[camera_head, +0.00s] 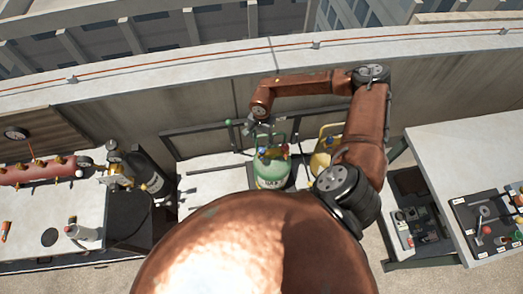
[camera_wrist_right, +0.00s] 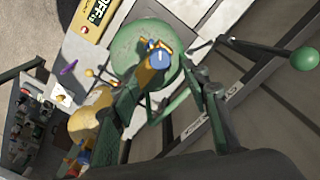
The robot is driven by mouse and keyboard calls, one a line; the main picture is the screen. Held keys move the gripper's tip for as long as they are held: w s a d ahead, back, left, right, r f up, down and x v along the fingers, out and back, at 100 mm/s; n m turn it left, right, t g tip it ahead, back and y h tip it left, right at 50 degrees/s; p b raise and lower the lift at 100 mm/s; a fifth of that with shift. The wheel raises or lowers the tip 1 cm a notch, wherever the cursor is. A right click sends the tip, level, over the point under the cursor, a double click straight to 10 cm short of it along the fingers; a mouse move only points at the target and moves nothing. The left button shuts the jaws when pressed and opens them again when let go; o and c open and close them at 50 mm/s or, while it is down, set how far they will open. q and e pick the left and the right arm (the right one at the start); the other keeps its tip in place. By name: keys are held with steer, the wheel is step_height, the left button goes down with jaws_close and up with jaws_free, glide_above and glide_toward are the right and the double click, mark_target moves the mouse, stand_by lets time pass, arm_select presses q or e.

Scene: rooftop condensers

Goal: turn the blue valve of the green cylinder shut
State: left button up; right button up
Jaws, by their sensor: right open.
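The green cylinder (camera_head: 271,180) stands on a pale surface by the wall, with a green handle frame over its top. In the right wrist view the cylinder (camera_wrist_right: 128,48) is seen from above, and its blue valve (camera_wrist_right: 160,58) shows near the middle of its top beside brass fittings. Blue and red parts show small on its top in the head view. My right gripper (camera_head: 264,134) is open above and behind the cylinder top, with its jaws pointing down toward it. I cannot tell whether it touches the handle frame. My left gripper is not in view.
A yellow cylinder (camera_head: 320,163) stands close on the right, under my right arm. A green ball-ended lever (camera_head: 229,122) rises to the left by a dark rail. A red manifold (camera_head: 40,171) and dark cylinder are farther left. A table (camera_head: 470,150) holds tools at right.

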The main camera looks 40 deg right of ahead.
mark_target(262, 149)
steer(key=shift+f, duration=0.4)
step_height(262, 149, down, 6)
steer(key=shift+r+p, duration=0.1)
steer(key=shift+p, duration=0.7)
steer(key=shift+f, duration=0.55)
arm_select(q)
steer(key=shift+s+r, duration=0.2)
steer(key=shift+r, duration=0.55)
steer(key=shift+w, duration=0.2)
arm_select(e)
steer(key=c, duration=1.2)
